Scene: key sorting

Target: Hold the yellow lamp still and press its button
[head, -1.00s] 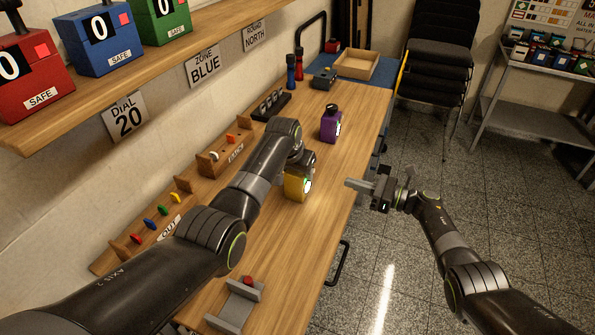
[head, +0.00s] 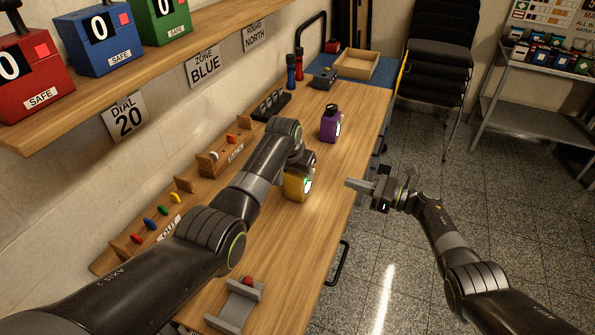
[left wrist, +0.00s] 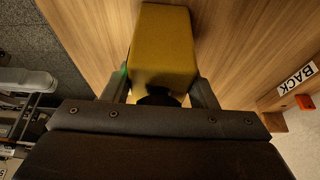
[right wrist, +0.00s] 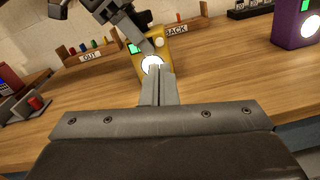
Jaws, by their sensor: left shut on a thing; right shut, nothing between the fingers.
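The yellow lamp (head: 293,190) stands on the wooden bench, with a bright white round face and a green patch on the side towards my right gripper. My left gripper (head: 300,160) is shut on its top from above; the left wrist view shows the yellow body (left wrist: 163,45) between the two fingers. My right gripper (head: 350,183) is shut and empty, to the right of the lamp with a visible gap in the head view. In the right wrist view its fingertips (right wrist: 160,70) overlap the lower edge of the white disc (right wrist: 152,63). Contact is not visible there.
A purple lamp (head: 329,126) stands further back on the bench. Wooden racks marked OUT (head: 165,225) and BACK (head: 232,152) line the wall side. A grey holder with a red knob (head: 238,300) is at the front. Open floor lies right of the bench.

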